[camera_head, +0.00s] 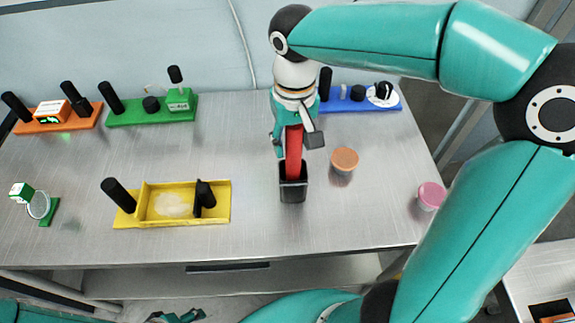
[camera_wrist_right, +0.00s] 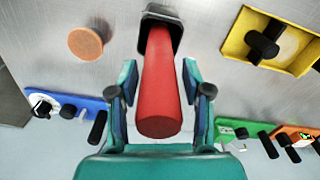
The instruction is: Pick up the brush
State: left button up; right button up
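The brush (camera_head: 294,150) shows as a thick red handle standing upright in a black square cup (camera_head: 293,186) on the metal table. Its lower end is hidden inside the cup. My right gripper (camera_head: 297,138) is above the cup, with its fingers on either side of the handle's upper part. In the right wrist view, the red handle (camera_wrist_right: 161,85) runs between the two open fingers, with a visible gap on each side. A small part of my left gripper (camera_head: 178,316) shows at the bottom edge of the head view, below the table; its fingers are unclear.
A yellow tray module (camera_head: 223,216) stands to the left. Green (camera_head: 120,119), orange (camera_head: 85,124) and blue (camera_head: 345,105) modules line the back.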

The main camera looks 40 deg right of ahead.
grip_shut()
jog(key=shift+r, duration=0.1)
notch_tip(320, 180, up, 20)
jog(key=p, duration=0.2)
dwell(0.5)
